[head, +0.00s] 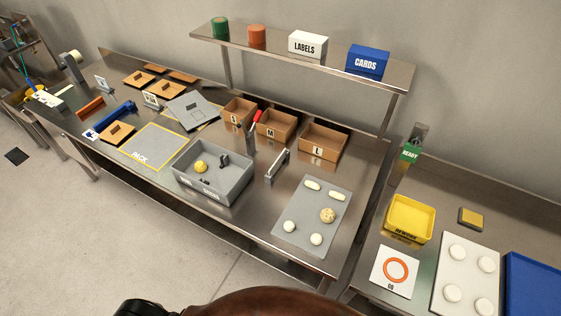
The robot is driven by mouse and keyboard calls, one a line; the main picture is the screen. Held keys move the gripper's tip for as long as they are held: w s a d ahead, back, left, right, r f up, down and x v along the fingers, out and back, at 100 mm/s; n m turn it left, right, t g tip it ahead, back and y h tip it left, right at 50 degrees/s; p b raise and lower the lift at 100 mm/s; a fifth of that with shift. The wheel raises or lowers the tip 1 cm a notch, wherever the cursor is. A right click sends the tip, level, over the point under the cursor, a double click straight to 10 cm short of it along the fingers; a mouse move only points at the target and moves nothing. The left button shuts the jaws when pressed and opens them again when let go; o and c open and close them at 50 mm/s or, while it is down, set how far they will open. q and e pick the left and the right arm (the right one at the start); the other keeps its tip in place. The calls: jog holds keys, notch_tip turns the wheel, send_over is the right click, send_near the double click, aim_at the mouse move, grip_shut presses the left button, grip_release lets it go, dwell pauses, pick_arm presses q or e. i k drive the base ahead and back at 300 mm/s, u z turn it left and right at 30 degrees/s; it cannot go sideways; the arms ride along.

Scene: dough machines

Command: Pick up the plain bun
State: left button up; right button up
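A grey mat (305,205) lies on the steel table and carries several pieces. Two plain, smooth, pale round buns sit near its front edge, the left one (289,227) and the right one (316,239). A tan speckled round bun (327,215) lies just behind them. Two pale long rolls, one (312,185) and another (337,197), lie at the back of the mat. The buns are apart from each other. Neither of my grippers can be made out in the head view. A dark part shows at the bottom edge, too cut off to identify.
A grey bin (240,184) holding a yellow ball stands left of the mat. A small upright metal bracket (277,165) and open cardboard boxes (322,143) stand behind. On the right table are a yellow tray (410,218) and a white board (468,262) with several pale discs.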

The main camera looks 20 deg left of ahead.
aim_at(200, 167)
jog(key=u, duration=1.45)
